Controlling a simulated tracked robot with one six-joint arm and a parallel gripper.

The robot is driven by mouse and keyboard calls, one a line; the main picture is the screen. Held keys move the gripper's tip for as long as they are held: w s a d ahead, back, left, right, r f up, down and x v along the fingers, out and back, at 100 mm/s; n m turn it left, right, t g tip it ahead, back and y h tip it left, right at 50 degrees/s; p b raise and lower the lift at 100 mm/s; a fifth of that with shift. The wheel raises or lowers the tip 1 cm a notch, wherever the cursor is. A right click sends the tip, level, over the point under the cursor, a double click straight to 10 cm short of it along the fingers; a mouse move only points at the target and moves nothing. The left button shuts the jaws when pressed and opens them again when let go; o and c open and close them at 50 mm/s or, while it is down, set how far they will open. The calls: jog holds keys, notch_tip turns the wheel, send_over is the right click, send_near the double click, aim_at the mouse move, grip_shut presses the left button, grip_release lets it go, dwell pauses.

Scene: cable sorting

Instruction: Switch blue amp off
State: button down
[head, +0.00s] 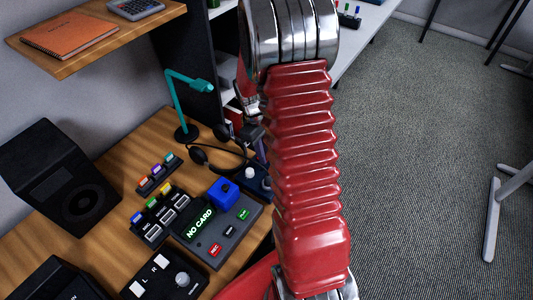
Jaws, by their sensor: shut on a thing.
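A dark blue box with a round white knob (250,174), which looks like the blue amp, stands on the wooden desk behind the card device. Its right part is hidden behind my red arm. My gripper (254,136) shows only in part as a dark shape just above and behind this box, at the left edge of the arm. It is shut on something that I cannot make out. Whether it touches the amp's switch is hidden, and the switch's position cannot be read.
A dark device reading "NO CARD" (201,222) carries a bright blue block (223,193). Racks of coloured plugs (158,174), black cables (207,157), a teal lamp (190,80), a black speaker (62,180) and a knob box (165,274) crowd the desk. Carpet (430,130) lies open at right.

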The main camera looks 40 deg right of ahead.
jog(key=shift+w+g, duration=0.15)
jog(key=shift+g, duration=0.25)
jog(key=c, duration=1.6)
grip_release()
jog(key=shift+r, duration=0.15)
jog(key=v, duration=1.3)
jog(key=shift+w+a+r, duration=0.15)
jog(key=shift+a+r, duration=0.1)
jog(key=shift+a, duration=0.05)
